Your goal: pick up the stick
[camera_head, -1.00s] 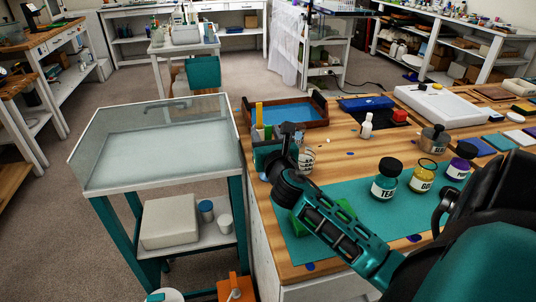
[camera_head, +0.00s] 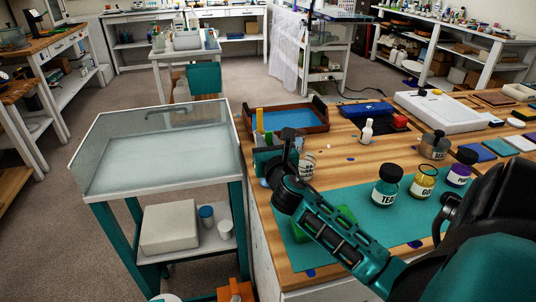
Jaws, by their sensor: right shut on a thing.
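My right gripper (camera_head: 284,150) is at the left end of the wooden workbench, over a teal holder (camera_head: 263,160). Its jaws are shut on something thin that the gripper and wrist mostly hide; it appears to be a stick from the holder. A yellow upright piece (camera_head: 259,120) shows just behind the holder, apart from the jaws. A clear cup with dark marks (camera_head: 308,164) stands just right of the gripper. My left gripper is not in view.
On the teal mat (camera_head: 360,192) stand jars labelled TEA (camera_head: 387,188), gold (camera_head: 423,180) and purple (camera_head: 460,168). A green block (camera_head: 338,218) lies partly under my forearm. A wooden tray (camera_head: 318,122) is behind. A glass-sided cart (camera_head: 160,155) stands left.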

